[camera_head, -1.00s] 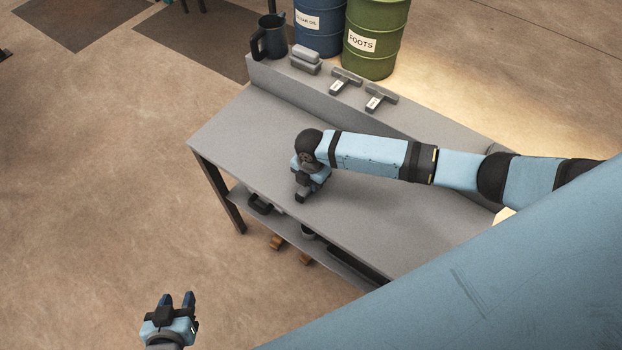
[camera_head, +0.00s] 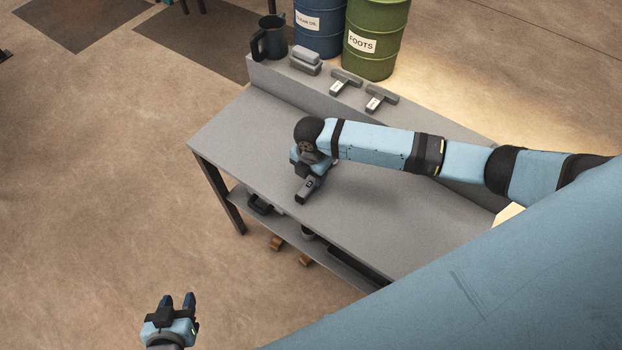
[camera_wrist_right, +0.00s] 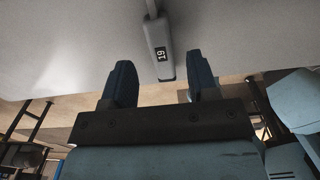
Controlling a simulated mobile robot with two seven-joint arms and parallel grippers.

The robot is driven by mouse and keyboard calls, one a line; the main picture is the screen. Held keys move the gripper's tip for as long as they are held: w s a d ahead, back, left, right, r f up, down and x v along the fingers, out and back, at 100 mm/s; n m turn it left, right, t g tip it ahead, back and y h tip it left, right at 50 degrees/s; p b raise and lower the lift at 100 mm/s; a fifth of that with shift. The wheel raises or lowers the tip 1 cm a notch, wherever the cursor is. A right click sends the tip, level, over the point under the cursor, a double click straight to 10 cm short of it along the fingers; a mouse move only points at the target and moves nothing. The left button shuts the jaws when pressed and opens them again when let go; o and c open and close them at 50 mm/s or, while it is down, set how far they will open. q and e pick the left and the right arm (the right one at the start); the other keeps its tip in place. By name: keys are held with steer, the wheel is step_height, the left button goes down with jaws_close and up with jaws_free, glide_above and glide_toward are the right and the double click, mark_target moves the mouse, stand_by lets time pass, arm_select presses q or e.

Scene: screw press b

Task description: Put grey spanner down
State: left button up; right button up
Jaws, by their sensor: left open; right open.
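The grey spanner (camera_head: 305,190) lies on the grey workbench (camera_head: 235,130) near its front edge. In the right wrist view its grey handle (camera_wrist_right: 159,48), marked 19, lies between the fingers with a gap on each side. My left gripper (camera_head: 178,299) is open and empty over the floor, in front of the bench.
The rear ledge holds a dark jug (camera_head: 271,38), grey blocks (camera_head: 306,60) and two labelled T-shaped tools (camera_head: 345,81) (camera_head: 379,98). Blue (camera_head: 319,25) and green (camera_head: 376,40) drums stand behind. A lower shelf (camera_head: 285,228) holds items. The bench's left part is clear.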

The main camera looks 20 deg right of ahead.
mark_target(311, 182)
step_height(311, 182, up, 7)
steer(key=s+a+f+m+t+y, duration=0.5)
steer(key=s+a+m, duration=0.2)
steer(key=a+m, duration=0.2)
steer(key=s+d+f+m+t+h, duration=0.1)
steer(key=s+d+f+m+t, duration=0.1)
steer(key=s+d+m+t, duration=0.4)
steer(key=s+d+m, duration=0.2)
steer(key=s+m, duration=0.3)
steer(key=m, duration=0.1)
steer(key=shift+s+h, duration=0.15)
steer(key=shift+h, duration=0.15)
